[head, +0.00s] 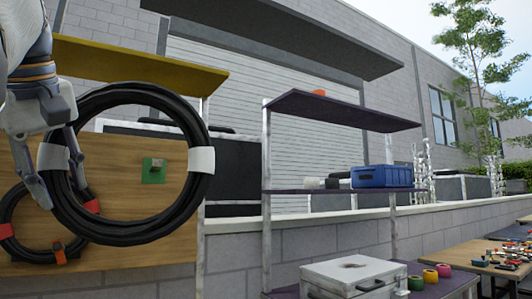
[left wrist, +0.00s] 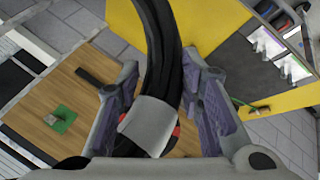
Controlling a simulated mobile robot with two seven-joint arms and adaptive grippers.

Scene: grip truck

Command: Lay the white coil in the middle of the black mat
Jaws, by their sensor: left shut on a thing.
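The white coil (head: 130,232) is a black cable ring with white bands. It hangs upright in front of the wooden board in the head view. My left gripper (head: 60,180) is shut on its left side, by a white band. In the left wrist view the coil's black strand (left wrist: 165,50) and white band (left wrist: 150,122) lie between the two fingers. I cannot pick out the black mat for certain; a dark grey surface (left wrist: 240,62) beside yellow shows at the upper right of the wrist view. My right gripper is not in view.
A smaller coil with orange-red bands (head: 24,254) hangs on the wooden board (head: 130,262), which also carries a green square (head: 146,174). A purple shelf rack (head: 266,190) holds a blue box (head: 382,177). A white case (head: 352,275) and tool tables (head: 450,256) stand at right.

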